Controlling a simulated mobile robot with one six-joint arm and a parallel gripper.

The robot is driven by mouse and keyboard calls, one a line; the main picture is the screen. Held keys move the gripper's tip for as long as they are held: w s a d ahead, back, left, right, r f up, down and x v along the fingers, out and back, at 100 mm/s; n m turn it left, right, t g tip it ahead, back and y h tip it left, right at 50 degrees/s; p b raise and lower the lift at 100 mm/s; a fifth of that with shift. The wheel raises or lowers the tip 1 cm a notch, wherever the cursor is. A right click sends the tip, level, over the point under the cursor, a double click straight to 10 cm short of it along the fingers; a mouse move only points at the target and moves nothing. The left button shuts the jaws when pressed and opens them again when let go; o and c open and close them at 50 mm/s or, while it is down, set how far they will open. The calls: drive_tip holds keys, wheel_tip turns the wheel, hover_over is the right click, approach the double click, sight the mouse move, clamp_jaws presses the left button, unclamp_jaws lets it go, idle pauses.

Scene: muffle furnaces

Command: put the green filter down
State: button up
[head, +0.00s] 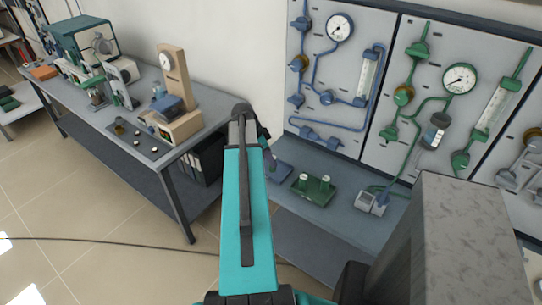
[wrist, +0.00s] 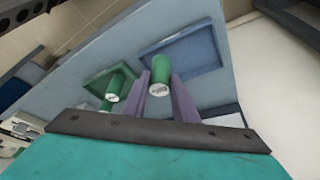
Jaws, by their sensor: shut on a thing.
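My gripper (wrist: 161,82) has purple fingers and is shut on a green filter (wrist: 159,68) with a pale end. The held filter overlaps the near left corner of a blue tray (wrist: 190,50) in the wrist view; I cannot tell its height above it. Left of it, a green tray (wrist: 98,82) holds two similar green filters, one of them clear in the wrist view (wrist: 116,84). In the head view my arm mostly hides the gripper (head: 264,140) and the held filter. The green tray (head: 311,197) and part of the blue tray (head: 281,171) show right of it.
The trays lie on a grey-blue bench (head: 348,190) below wall panels with blue piping (head: 330,75) and green piping (head: 445,95). A small grey device (head: 371,202) stands right of the green tray. Another bench (head: 190,140) with instruments is at the left.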

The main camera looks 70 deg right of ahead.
drive_tip(key=d, duration=0.2)
drive_tip(key=w+d+p, duration=0.1)
drive_tip(key=d, duration=0.1)
drive_tip(key=shift+w+d+f, duration=0.2)
drive_tip(key=shift+f, duration=0.15)
drive_tip(key=shift+f+p, duration=0.9)
drive_tip(key=shift+f, duration=0.7)
drive_tip(key=shift+f, duration=0.2)
drive_tip(key=o, duration=1)
drive_tip(key=shift+o, duration=0.2)
drive_tip(key=shift+r, duration=0.3)
drive_tip(key=b+v, duration=0.3)
drive_tip(key=v, duration=0.9)
drive_tip(key=shift+b, duration=0.3)
